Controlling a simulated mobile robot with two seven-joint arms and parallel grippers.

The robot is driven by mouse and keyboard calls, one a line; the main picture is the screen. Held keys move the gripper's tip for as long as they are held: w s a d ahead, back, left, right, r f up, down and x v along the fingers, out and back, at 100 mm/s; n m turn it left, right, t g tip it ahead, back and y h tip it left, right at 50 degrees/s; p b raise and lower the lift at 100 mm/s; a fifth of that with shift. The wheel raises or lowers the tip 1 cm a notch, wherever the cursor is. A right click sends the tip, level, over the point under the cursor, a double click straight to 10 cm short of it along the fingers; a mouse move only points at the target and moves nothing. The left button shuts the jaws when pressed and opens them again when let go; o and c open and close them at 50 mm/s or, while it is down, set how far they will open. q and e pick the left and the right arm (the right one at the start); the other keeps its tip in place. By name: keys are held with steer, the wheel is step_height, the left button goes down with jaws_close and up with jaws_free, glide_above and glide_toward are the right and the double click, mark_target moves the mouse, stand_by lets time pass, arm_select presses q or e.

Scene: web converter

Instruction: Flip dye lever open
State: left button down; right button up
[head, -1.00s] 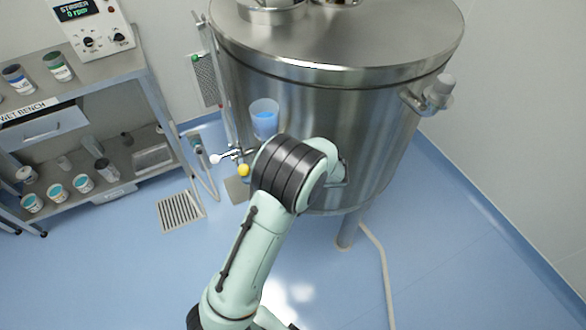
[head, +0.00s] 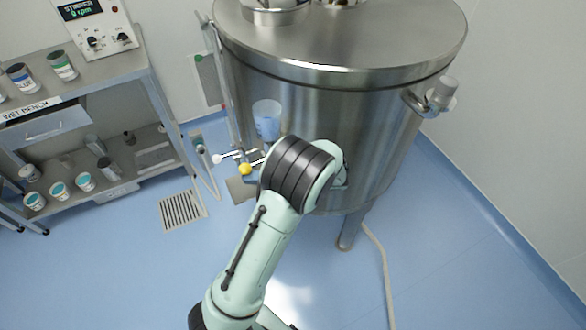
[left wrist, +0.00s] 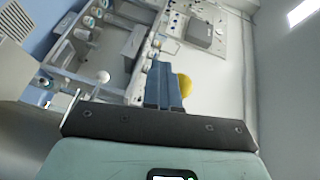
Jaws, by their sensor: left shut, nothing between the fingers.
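A yellow ball knob (head: 245,169) and a white ball knob (head: 217,159) stand on small levers at the lower left of the steel tank (head: 310,110). No label shows which one is the dye lever. In the left wrist view my left gripper (left wrist: 163,66) is shut and empty, its blue fingers together. The yellow knob (left wrist: 185,85) is just right of the fingers, partly hidden behind them; I cannot tell whether they touch. The white knob (left wrist: 103,77) is further left, clear of the fingers. In the head view my wrist hides most of the gripper.
A clear cup with blue liquid (head: 267,124) is on the tank's front, above the levers. A hose (head: 382,265) runs at the right. The blue floor is open at lower right.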

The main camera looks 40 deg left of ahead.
arm_select(q)
steer(key=shift+d, duration=0.1)
stand_by(0.3)
steer(key=v, duration=1.3)
steer(key=shift+d, duration=0.1)
